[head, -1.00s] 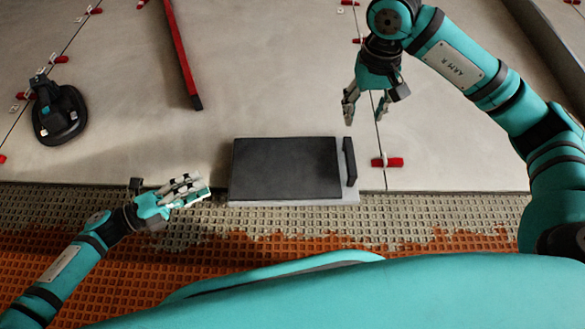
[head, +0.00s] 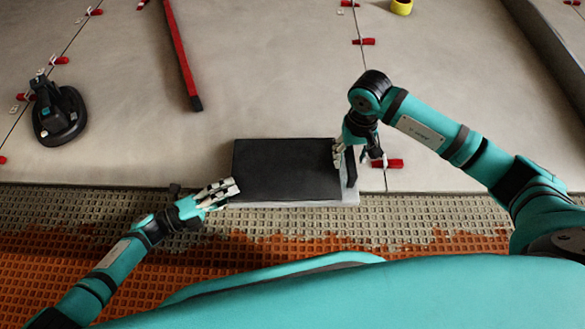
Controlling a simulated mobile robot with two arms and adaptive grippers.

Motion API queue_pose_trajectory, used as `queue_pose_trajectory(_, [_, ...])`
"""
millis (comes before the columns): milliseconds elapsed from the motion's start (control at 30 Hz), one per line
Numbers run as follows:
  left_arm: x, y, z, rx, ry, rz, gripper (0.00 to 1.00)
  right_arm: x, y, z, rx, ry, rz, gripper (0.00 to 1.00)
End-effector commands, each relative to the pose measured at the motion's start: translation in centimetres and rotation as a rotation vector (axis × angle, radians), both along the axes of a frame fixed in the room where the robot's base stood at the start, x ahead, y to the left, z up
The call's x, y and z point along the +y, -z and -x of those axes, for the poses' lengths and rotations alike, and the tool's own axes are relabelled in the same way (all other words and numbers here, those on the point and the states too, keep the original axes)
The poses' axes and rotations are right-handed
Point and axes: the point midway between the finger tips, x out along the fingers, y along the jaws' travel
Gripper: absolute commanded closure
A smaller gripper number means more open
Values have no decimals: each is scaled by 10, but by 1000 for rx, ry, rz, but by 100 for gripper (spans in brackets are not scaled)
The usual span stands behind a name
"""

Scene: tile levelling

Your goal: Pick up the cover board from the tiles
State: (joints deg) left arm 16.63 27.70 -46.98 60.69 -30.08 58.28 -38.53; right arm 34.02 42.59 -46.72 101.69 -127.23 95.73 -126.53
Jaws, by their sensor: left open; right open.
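The cover board (head: 285,170) is a flat dark rectangle lying on a light grey slab at the near edge of the tiles. A dark raised handle (head: 351,172) stands along its right side, partly hidden by my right gripper. My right gripper (head: 354,160) is open, with its fingers close around or beside the handle; I cannot tell whether they touch it. My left gripper (head: 222,194) is open just off the board's left near corner, with its fingers pointing towards the board.
A black suction lifter (head: 58,115) stands on the tiles (head: 270,80) at left. A red bar (head: 183,60) lies behind the board. Red levelling wedges (head: 386,163) sit along the joints. A yellow roll (head: 401,6) is at the back. Ridged adhesive and orange matting (head: 430,245) lie in front.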

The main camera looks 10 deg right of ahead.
Motion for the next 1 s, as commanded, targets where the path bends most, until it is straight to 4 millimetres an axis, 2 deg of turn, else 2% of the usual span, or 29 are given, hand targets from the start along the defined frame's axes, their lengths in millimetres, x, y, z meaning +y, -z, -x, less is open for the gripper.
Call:
queue_pose_trajectory(133, [-9,0,-2,1,0,-2,54,0,11,0,0,1,0,52])
queue_pose_trajectory(467, [-11,0,-3,1,-1,-2,54,0,13,0,-1,0,0,52])
queue_pose_trajectory(833, [-10,1,-3,1,-1,-2,100,0,13,0,-1,1,0,99])
queue_pose_trajectory(1000, [-10,1,-3,2,-1,-3,100,0,13,0,-1,1,0,100])
